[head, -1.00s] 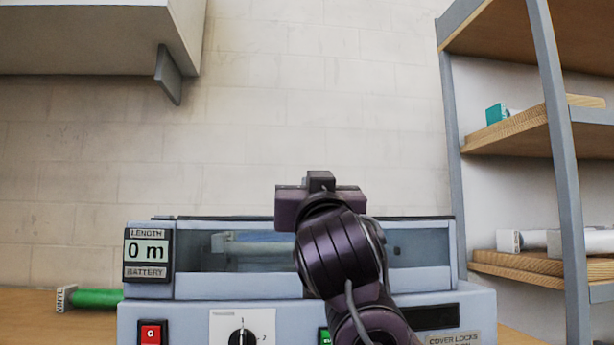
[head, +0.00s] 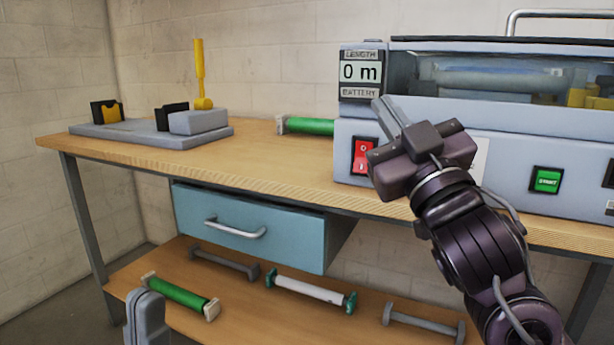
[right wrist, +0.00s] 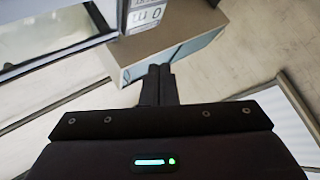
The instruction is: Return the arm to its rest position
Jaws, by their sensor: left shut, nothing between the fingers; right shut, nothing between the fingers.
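My right arm reaches in from the lower right of the head view. Its gripper (head: 384,106) is shut and empty, in front of the laminator (head: 437,164) by the red power switch (head: 365,156). In the right wrist view the fingers (right wrist: 158,70) are together with nothing between them. The grey tip of my left gripper (head: 146,304) shows at the lower left of the head view, shut and empty, in front of the lower shelf. The right arm covers part of the laminator's front panel. The display (head: 361,72) reads 0 m.
The workbench (head: 270,157) carries a green roll (head: 310,126) and a grey tray (head: 110,132) with black holders. A blue drawer (head: 262,228) hangs below. The lower shelf (head: 245,290) holds several rolls and bars. Open air lies between the two grippers.

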